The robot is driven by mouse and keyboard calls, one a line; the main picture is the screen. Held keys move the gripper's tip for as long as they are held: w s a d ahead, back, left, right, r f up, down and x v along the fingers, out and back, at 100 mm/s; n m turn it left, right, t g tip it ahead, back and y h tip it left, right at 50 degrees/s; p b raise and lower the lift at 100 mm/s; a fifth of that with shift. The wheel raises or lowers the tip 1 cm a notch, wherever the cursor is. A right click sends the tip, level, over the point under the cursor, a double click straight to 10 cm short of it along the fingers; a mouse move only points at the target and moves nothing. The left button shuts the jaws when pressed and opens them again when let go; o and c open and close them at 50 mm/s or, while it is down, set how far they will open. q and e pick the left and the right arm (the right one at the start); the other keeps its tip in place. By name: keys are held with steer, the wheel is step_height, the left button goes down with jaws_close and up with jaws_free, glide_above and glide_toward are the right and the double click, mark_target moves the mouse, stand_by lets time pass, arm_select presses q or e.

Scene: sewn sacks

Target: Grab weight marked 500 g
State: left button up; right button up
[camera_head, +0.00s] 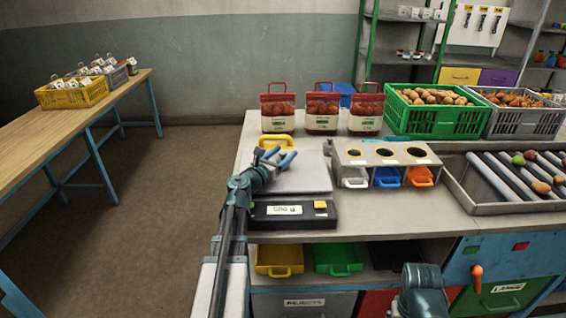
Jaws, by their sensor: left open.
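My left gripper (276,159) reaches in from the lower left and hangs over the plate of the scale (302,178). Its blue fingers are apart with nothing visible between them. The scale has a black front with a small lit display and a yellow button. A yellow object (276,141) shows just behind the fingers, partly hidden by them. I cannot make out a weight marked 500 g; no such marking is readable.
Red sacks (322,112) stand along the back of the bench. A gauge box with three holes (384,155) is right of the scale, before a green potato crate (428,122). A roller tray (490,193) is at right.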

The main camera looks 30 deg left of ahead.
arm_select(q)
steer(key=w, duration=0.3)
steer(key=shift+s+d, duration=0.1)
steer(key=shift+r, duration=0.1)
steer(key=shift+c, duration=0.2)
jaws_close()
